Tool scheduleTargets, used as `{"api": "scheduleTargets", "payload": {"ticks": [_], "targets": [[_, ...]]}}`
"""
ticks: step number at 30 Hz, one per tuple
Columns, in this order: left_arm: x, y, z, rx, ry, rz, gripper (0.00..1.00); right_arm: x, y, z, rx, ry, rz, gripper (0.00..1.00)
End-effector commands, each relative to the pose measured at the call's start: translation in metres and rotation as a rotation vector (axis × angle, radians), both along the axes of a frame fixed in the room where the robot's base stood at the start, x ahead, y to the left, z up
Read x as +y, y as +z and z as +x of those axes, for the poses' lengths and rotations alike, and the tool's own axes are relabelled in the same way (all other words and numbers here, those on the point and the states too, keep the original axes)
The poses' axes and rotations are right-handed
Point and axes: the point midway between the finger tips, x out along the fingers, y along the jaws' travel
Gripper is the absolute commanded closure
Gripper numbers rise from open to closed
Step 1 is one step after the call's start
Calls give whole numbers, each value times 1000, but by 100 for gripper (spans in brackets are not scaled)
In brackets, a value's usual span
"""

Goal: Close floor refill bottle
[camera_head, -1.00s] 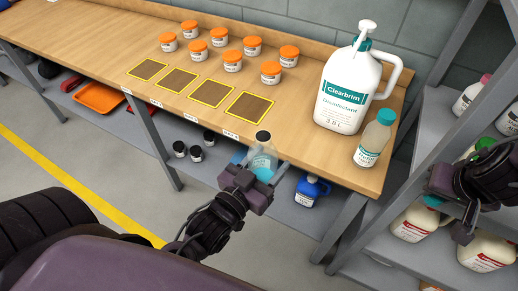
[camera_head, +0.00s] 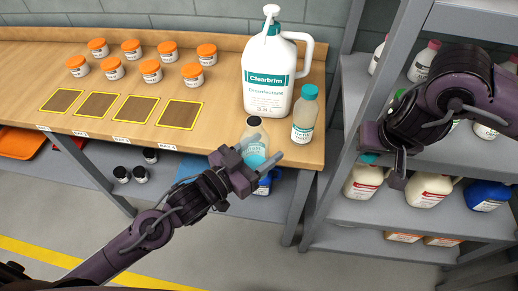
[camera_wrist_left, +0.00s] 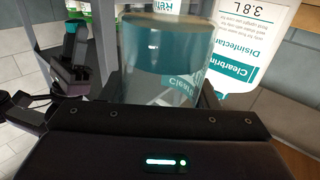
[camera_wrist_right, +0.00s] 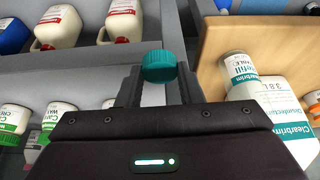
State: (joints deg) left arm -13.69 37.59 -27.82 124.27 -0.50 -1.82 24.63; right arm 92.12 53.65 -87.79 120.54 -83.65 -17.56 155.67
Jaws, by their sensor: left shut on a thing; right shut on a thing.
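A clear bottle (camera_head: 254,138) with pale teal liquid and a dark top is upright at the bench's front edge. My left gripper (camera_head: 262,164) is shut on it; the left wrist view shows the bottle (camera_wrist_left: 165,65) between the fingers. I cannot tell whether its dark top is a cap or an open mouth. My right gripper (camera_head: 384,164) is shut on a teal cap (camera_wrist_right: 159,66), right of the bottle and apart from it. The cap (camera_head: 368,157) is partly hidden in the head view.
A large Clearbrim disinfectant jug (camera_head: 268,80) and a teal-capped refill bottle (camera_head: 305,114) stand on the bench (camera_head: 225,110) close behind the held bottle. Several orange-lidded jars stand to the left. A grey shelf rack (camera_head: 345,210) with jugs is at the right.

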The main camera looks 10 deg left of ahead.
Motion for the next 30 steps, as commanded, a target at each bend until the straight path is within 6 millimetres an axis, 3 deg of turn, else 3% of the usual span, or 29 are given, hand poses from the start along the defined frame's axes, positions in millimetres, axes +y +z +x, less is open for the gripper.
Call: {"api": "scheduleTargets", "payload": {"ticks": [5, 11, 15, 30], "targets": [[0, 0, 0, -1, 1, -1, 86, 14, 7, 2, -4, 44, 0, 87], [0, 0, 0, -1, 1, -1, 86, 70, 35, 2, -8, 248, -3, 87], [0, 0, 0, -1, 1, -1, 86, 109, 59, 0, -4, 565, 0, 87], [0, 0, 0, -1, 1, -1, 86, 205, 136, -12, 2, 1752, -5, 87]]}}
